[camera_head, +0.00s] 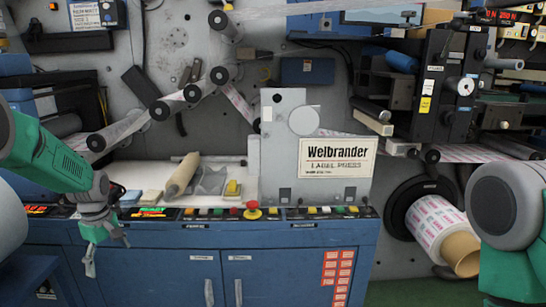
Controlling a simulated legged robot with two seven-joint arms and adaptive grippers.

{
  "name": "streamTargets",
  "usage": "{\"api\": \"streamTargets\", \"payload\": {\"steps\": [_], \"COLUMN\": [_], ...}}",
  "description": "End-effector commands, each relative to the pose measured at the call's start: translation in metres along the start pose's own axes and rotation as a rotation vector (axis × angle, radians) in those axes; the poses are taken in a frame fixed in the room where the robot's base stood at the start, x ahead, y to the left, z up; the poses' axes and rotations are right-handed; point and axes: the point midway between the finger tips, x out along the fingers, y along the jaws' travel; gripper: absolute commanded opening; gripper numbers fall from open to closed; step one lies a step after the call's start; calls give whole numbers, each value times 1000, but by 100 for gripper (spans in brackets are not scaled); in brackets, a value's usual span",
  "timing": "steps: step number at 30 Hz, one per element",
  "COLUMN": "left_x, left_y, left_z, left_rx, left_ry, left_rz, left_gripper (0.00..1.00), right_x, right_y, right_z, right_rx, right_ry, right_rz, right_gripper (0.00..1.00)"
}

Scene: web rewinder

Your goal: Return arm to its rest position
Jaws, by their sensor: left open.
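My left arm comes in from the left with a green forearm. Its gripper (106,253) points downward in front of the blue cabinet, just below the control panel's front edge. It is open and nothing shows between its fingers. My right arm (506,208) shows only as a large grey joint with green links at the right edge. The right gripper is out of view. The web rewinder's label press (335,160) stands in the middle, with a white web running over several dark rollers (159,110) to its left.
The control panel has a red knob (253,210) on a yellow base and small buttons. A tan cylinder (181,176) and small blocks lie on the white worktop (147,172). A printed roll (436,222) sticks out at the right. The blue cabinet (160,280) fills the lower front.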

Motion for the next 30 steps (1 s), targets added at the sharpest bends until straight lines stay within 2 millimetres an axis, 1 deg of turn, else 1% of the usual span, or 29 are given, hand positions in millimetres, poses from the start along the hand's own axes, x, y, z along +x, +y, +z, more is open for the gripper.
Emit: {"api": "streamTargets", "payload": {"steps": [1,2,5,6,8,9,11,12,14,15,17,18,21,22,24,26,28,30], "left_x": [17,26,64,81,109,126,149,161,175,180,184,184,176,173,166,162,159,159], "left_y": [-6,-10,-28,-39,-62,-81,-112,-135,-171,-196,-232,-254,-299,-309,-327,-336,-341,-341], "left_z": [15,23,54,70,95,113,139,156,181,196,218,229,252,257,265,269,272,272], "left_rx": [50,82,215,281,393,473,596,679,805,889,1009,1082,1237,1274,1341,1379,1401,1401], "left_ry": [0,2,7,7,7,6,6,5,6,6,6,7,11,13,17,20,24,24], "left_rz": [-7,-6,-7,-6,-5,-4,2,4,9,12,17,21,28,30,34,38,40,40], "left_gripper": [85,85,85,85,85,85,85,85,85,85,85,85,85,85,85,85,85,85], "right_x": [0,0,0,0,0,0,0,0,0,0,0,0,0,0,0,0,0,0], "right_y": [0,0,0,0,0,1,1,1,1,1,0,0,0,0,0,0,0,0], "right_z": [0,0,0,0,0,0,0,0,0,0,0,0,0,0,0,0,0,0], "right_rx": [0,1,1,1,1,1,2,2,1,1,1,1,1,1,1,1,1,1], "right_ry": [0,0,-1,-1,-1,-1,-1,-1,-1,-1,-1,-1,-1,-1,-1,-1,-1,-1], "right_rz": [0,0,0,1,1,1,1,1,1,1,1,1,0,0,0,0,0,0], "right_gripper": [52,52,52,52,52,52,52,52,52,52,52,52,52,52,52,52,52,52]}}
